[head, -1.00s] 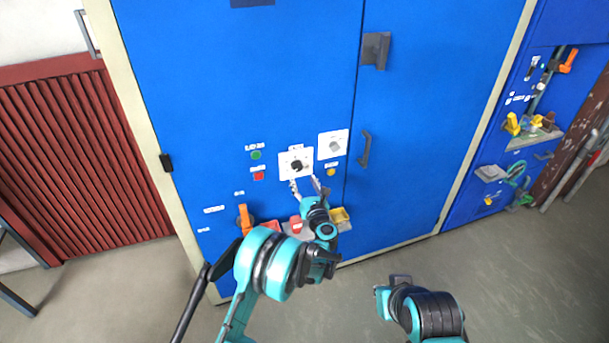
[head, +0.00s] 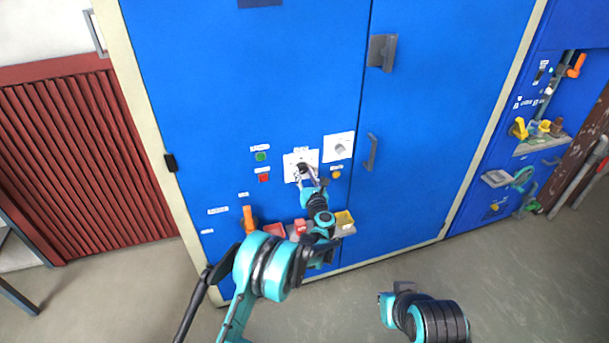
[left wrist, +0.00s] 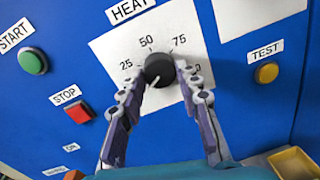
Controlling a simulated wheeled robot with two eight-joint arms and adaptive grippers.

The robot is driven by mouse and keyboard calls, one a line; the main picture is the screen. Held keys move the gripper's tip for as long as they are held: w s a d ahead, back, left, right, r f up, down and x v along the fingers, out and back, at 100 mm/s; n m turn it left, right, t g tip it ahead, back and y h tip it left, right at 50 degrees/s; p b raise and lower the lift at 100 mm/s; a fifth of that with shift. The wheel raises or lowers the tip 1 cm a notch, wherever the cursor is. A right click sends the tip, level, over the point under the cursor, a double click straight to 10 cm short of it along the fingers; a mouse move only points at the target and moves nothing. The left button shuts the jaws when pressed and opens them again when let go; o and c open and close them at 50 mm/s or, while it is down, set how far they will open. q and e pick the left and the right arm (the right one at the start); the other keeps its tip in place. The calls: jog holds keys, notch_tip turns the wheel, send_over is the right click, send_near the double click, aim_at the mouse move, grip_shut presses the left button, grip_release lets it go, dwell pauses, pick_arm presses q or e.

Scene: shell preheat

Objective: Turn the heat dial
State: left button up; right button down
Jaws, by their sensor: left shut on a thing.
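The heat dial is a round black knob (left wrist: 159,69) on a white plate (left wrist: 113,51) marked HEAT, with numbers such as 25, 50 and 75 around it. A pale mark on the knob points to the lower left. The dial also shows on the blue cabinet in the head view (head: 302,168). My left gripper (left wrist: 160,78) has one finger on each side of the knob and is shut on it. It also shows in the head view (head: 307,176). Part of my right arm shows at the lower right of the head view, but its gripper is not visible.
A green START button (left wrist: 33,61) and red STOP button (left wrist: 79,111) are left of the dial. A yellow TEST button (left wrist: 266,73) is to the right. A second white dial plate (head: 338,146) is close by. Below are an orange handle (head: 248,217) and a yellow bin (head: 344,219).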

pick_arm(q)
jog(key=shift+m, duration=0.4)
jog(key=shift+m+b, duration=0.4)
jog(key=shift+m, duration=0.6)
jog(key=m, duration=0.3)
jog(key=shift+m+b, duration=0.3)
jog(key=shift+b, duration=0.1)
jog(key=m, duration=0.3)
jog(key=shift+r+g+b, duration=0.1)
jog(key=shift+g+b, duration=0.2)
jog(key=m, duration=0.3)
jog(key=shift+m+y, duration=0.3)
jog(key=shift+m, duration=0.1)
jog(key=m+b, duration=0.1)
jog(key=m, duration=0.4)
jog(key=shift+d, duration=0.1)
jog(key=shift+m+y, duration=0.5)
jog(key=shift+m, duration=1.7)
